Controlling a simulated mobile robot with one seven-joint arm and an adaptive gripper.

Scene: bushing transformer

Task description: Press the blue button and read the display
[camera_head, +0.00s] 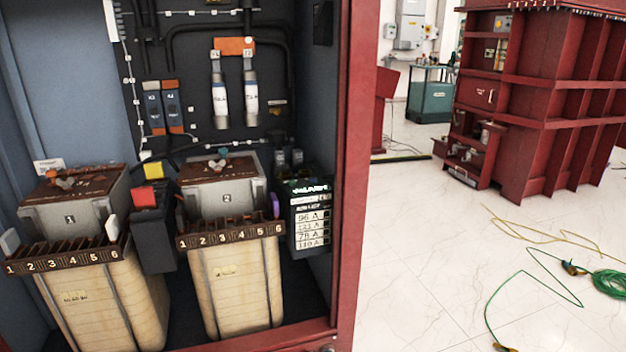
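My gripper is not in view. A red-framed cabinet (346,180) stands open on the left. Inside it, a black box (309,212) at the right carries a white panel (311,229) with rows reading about 96 A, 121 A, 78 A and 110 A. Small bright lettering sits above the rows, too small to read. I cannot tell if this panel is the display. No clear blue button shows. A small blue-topped knob (223,152) is on the transformer marked 2 (224,195), and a purple round part (275,205) sits beside the black box; I cannot tell if either is the button.
A transformer marked 1 (72,215) stands at the left, with a dark box with a red top (152,225) between the two. A large red ribbed tank (545,100) stands at the back right. Green (608,283) and yellow (540,236) cables lie on the otherwise open white floor.

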